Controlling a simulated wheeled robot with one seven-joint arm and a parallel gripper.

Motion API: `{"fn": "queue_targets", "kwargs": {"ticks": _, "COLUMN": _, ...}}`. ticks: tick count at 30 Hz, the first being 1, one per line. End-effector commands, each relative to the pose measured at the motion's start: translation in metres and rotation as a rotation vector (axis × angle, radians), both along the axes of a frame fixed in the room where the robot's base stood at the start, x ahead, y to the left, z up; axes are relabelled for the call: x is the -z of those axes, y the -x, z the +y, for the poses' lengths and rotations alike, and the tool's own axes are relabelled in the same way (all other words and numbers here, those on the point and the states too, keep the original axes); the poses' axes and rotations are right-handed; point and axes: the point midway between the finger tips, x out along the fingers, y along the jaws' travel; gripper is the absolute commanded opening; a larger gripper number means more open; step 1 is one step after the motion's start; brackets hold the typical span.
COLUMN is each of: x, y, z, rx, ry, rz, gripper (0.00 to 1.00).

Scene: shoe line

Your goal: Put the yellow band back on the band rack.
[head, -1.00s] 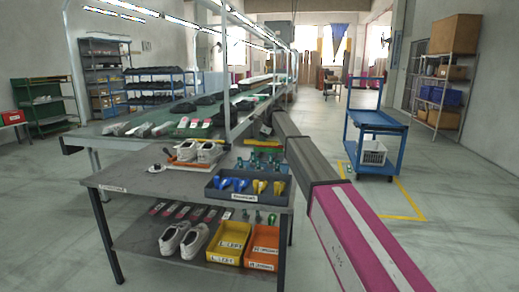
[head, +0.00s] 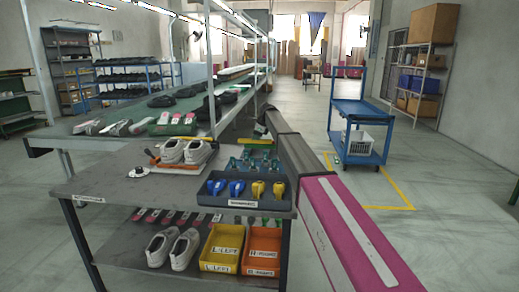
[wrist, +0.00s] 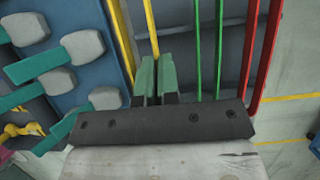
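In the wrist view my gripper (wrist: 156,65) has two green fingers close together. A yellow band (wrist: 152,28) runs down between the fingertips, and a second yellow strand (wrist: 121,40) passes just left of them. The lower part of the band is hidden behind the fingers and the dark gripper body. Green bands (wrist: 197,45) and red bands (wrist: 250,50) stretch across a dark grey surface to the right, apart from my fingers. That surface looks like the band rack (wrist: 235,15), but its full shape is not visible. In the head view my arm hides the fingers.
Green-handled tools with grey ends (wrist: 84,45) lie left of my gripper. The grey table (head: 105,185) carries white shoes (head: 185,152) and a dark tray (head: 245,201) of blue and yellow tools. A blue trolley (head: 358,108) stands right; open floor lies between.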

Motion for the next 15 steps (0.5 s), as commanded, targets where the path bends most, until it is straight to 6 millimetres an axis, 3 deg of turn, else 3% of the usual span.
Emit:
{"fn": "queue_targets", "kwargs": {"ticks": 6, "x": 0.013, "y": -0.006, "z": -0.021, "rx": 0.001, "ry": 0.000, "rz": 0.000, "gripper": 0.00}}
{"fn": "queue_targets", "kwargs": {"ticks": 11, "x": 0.022, "y": -0.006, "z": -0.023, "rx": 0.000, "ry": 0.000, "rz": 0.001, "gripper": 0.00}}
{"fn": "queue_targets", "kwargs": {"ticks": 15, "x": 0.041, "y": -0.006, "z": -0.022, "rx": 0.000, "ry": 0.000, "rz": 0.001, "gripper": 0.00}}
